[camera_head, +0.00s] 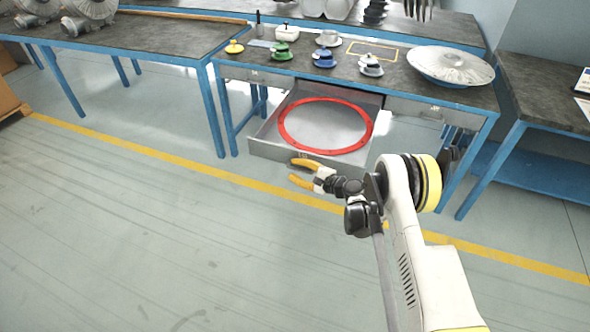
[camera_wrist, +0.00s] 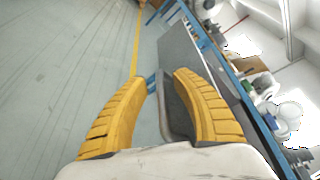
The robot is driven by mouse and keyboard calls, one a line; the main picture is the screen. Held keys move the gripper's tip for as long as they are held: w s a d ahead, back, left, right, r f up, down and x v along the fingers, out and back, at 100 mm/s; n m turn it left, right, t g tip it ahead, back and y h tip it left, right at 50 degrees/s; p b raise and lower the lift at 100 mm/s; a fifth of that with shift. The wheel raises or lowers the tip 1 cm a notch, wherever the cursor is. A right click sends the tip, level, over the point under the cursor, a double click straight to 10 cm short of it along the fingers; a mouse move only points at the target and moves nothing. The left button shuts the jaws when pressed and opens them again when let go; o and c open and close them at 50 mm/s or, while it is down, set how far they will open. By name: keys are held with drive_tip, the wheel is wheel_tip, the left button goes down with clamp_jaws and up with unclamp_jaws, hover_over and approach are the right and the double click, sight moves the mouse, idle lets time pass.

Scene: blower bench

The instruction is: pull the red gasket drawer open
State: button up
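The drawer (camera_head: 262,147) under the middle bench is pulled well out, with its grey metal tray showing. A flat red ring gasket (camera_head: 290,143) lies inside it. My gripper (camera_head: 292,170) is at the drawer's front face, its yellow fingers spread apart. The upper finger overlaps the lower front edge of the drawer in the head view; I cannot tell whether it touches. In the wrist view my gripper (camera_wrist: 165,77) is open, with the grey drawer front (camera_wrist: 173,112) partly behind the right finger. I see nothing clamped between the fingertips. The handle is not clearly visible.
The blue-framed bench (camera_head: 490,103) carries coloured valve parts (camera_head: 324,58) and a silver disc (camera_head: 450,66). A closed drawer (camera_head: 424,111) is to the right. Other benches stand left and right. The floor (camera_head: 150,230) in front is clear, crossed by a yellow line.

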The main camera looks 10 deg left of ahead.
drive_tip(key=v, duration=1.2)
drive_tip(key=shift+w, duration=0.1)
drive_tip(key=s+d+r+n+h, duration=0.2)
drive_tip(key=r, duration=0.6)
drive_tip(key=s+d+r+n+g+h, duration=0.1)
drive_tip(key=s+d+r+n+h, duration=0.1)
drive_tip(key=r, duration=0.5)
drive_tip(key=s+d+r+n+h, duration=0.2)
drive_tip(key=s+r, duration=0.1)
drive_tip(key=r, duration=0.5)
drive_tip(key=s+d+r+n+h, duration=0.2)
drive_tip(key=s+d, duration=0.2)
drive_tip(key=s, duration=0.5)
drive_tip(key=s+d+r+n+h, duration=0.1)
drive_tip(key=s+d+n+h, duration=0.1)
drive_tip(key=s+d, duration=0.3)
drive_tip(key=s+d+r+n+h, duration=0.2)
drive_tip(key=s+d+h, duration=0.1)
drive_tip(key=s, duration=1)
drive_tip(key=shift+s+d+r+n, duration=0.15)
drive_tip(key=shift+d+r+n, duration=0.25)
drive_tip(key=shift+d, duration=0.4)
